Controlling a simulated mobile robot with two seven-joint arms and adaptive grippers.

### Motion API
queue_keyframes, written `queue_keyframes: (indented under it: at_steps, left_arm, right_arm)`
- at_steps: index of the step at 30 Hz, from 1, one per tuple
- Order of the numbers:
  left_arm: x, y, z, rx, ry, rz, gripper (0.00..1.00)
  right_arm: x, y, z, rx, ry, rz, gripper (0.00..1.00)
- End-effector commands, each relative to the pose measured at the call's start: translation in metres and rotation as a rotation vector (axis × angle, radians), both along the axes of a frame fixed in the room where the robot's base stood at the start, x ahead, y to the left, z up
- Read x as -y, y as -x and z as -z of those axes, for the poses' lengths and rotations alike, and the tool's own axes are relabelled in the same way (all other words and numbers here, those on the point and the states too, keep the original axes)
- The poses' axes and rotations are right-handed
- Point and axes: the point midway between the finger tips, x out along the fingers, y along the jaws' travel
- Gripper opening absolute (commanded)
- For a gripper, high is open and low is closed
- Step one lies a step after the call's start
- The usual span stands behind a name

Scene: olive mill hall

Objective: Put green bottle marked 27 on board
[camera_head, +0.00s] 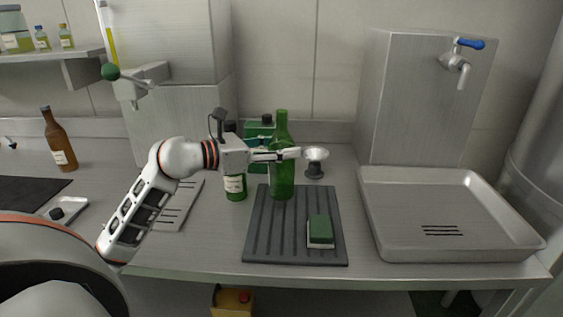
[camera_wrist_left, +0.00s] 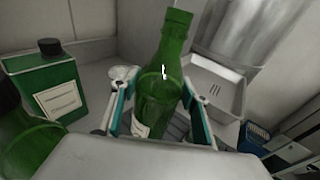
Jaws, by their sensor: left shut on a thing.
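A green bottle (camera_head: 282,182) stands upright at the back part of the dark ribbed board (camera_head: 262,238). Whether its base touches the board, I cannot tell. My left gripper (camera_head: 284,154) is shut around its upper body. In the left wrist view, the bottle (camera_wrist_left: 160,95) is between the two fingers of the gripper (camera_wrist_left: 158,108), with its neck up and part of a pale label low down. No number is readable on it. A second green bottle (camera_head: 236,187) with a pale label stands left of the board, partly behind my gripper. My right gripper is not in view.
A green and white sponge (camera_head: 320,230) lies on the board's front right. A green tin (camera_head: 259,131) and a small metal cup (camera_head: 316,158) stand behind. A metal tray (camera_head: 380,215) is at the right, and a brown bottle (camera_head: 58,140) at the left. The board's front left is clear.

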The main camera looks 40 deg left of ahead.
Motion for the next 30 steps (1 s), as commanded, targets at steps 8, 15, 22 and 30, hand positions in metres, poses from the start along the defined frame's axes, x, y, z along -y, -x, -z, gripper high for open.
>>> queue_keyframes:
  at_steps: [8,15,22,30]
  left_arm:
    - [0.000,0.000,0.037,-0.001,0.003,0.000,0.00]
    - [0.000,0.000,0.037,0.002,0.000,0.000,0.00]
    - [0.000,0.000,0.042,-0.001,0.001,0.001,0.58]
    - [0.000,0.000,0.041,-0.001,0.000,0.000,0.62]
  right_arm:
    - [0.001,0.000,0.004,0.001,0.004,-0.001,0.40]
    - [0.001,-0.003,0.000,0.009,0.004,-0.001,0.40]
    - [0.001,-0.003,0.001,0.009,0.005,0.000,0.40]
    - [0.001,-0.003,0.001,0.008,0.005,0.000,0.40]
